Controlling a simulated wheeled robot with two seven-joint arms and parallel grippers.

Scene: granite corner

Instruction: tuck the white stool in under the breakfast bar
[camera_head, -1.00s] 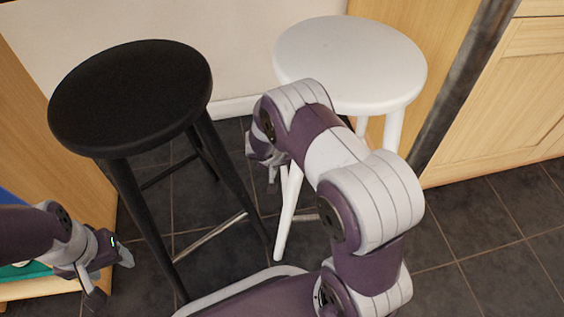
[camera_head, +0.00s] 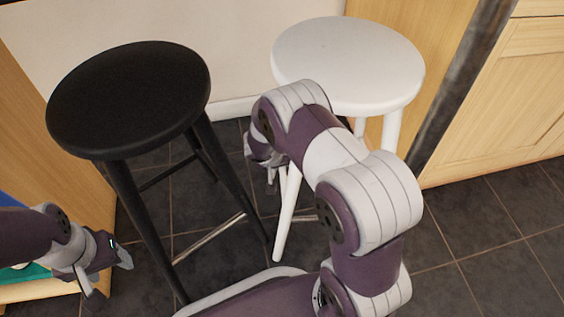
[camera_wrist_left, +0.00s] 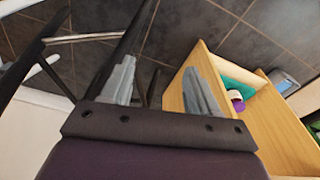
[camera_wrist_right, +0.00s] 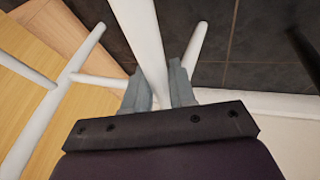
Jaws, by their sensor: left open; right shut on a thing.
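The white stool (camera_head: 345,58) stands upright right of centre in the head view, its round seat clear and its legs partly hidden by my right arm. My right gripper (camera_wrist_right: 160,85) is shut on one white leg of the stool (camera_wrist_right: 141,32), which passes between its fingers in the right wrist view. In the head view the right gripper is mostly hidden behind my arm. My left gripper (camera_head: 108,272) is open and empty at the lower left. It also shows open in the left wrist view (camera_wrist_left: 155,82). The breakfast bar cannot be made out for certain.
A black stool (camera_head: 130,95) stands just left of the white one. A wooden cabinet (camera_head: 505,105) and a dark post (camera_head: 450,95) are at the right. An open wooden unit (camera_wrist_left: 255,120) holds a teal item (camera_wrist_left: 240,78). Tiled floor (camera_head: 480,240) is clear at the lower right.

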